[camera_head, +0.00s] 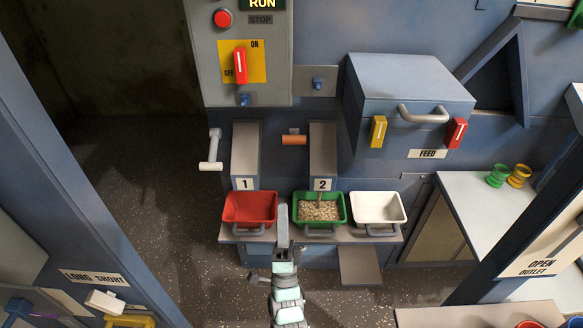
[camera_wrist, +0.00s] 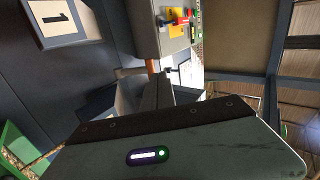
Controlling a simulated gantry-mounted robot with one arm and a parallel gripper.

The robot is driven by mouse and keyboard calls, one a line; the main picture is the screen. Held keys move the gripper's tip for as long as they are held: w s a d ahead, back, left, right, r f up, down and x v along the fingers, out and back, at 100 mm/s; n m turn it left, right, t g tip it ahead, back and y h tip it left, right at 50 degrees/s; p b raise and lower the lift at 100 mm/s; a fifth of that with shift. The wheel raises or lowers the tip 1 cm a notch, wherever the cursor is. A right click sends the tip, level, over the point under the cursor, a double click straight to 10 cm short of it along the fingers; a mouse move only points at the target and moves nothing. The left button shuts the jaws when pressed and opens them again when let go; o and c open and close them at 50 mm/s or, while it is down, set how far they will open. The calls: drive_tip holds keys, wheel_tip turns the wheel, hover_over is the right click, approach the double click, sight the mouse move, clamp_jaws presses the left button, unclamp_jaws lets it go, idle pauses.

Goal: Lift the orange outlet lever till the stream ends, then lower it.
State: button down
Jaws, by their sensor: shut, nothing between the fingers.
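The orange outlet lever (camera_head: 294,139) sticks out beside the spout marked 2 (camera_head: 322,150), on its left. A thin stream of grain (camera_head: 320,196) falls from that spout into the green bin (camera_head: 343,210), which holds a heap of pale grain. My gripper (camera_head: 283,210) is shut and empty, in front of the bins between the red and green ones, below the lever in the picture and apart from it. In the wrist view, my gripper (camera_wrist: 158,88) points toward a small orange piece (camera_wrist: 152,66), probably the lever's handle, partly hidden.
A red bin (camera_head: 250,207) under spout 1 and a white bin (camera_head: 377,207) stand on the same shelf. A white-handled lever (camera_head: 211,165) is left of spout 1. A control box (camera_head: 240,45) and feed hopper (camera_head: 410,85) are above. Dark open floor lies at left.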

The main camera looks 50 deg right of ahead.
sight(293, 143)
drive_tip(key=w+d+r+m+g+b, duration=0.1)
drive_tip(key=w+d+r+b, duration=0.3)
drive_tip(key=d+r, duration=0.5)
drive_tip(key=shift+w+d+m+h, duration=0.3)
drive_tip(key=shift+w+d+m, duration=0.15)
drive_tip(key=shift+d, duration=0.35)
drive_tip(key=shift+r, duration=0.15)
drive_tip(key=r+p, duration=0.1)
drive_tip(key=p, duration=0.1)
drive_tip(key=shift+r+g+p, duration=0.3)
drive_tip(key=shift+r+g, duration=0.05)
drive_tip(key=shift+g, duration=0.05)
drive_tip(key=shift+w+d+r+g+y+p, duration=0.25)
drive_tip(key=shift+y+p, duration=0.35)
drive_tip(key=shift+p, duration=0.45)
drive_tip(key=shift+s+a+f, duration=0.1)
drive_tip(key=shift+a, duration=0.05)
drive_tip(key=shift+f, duration=0.15)
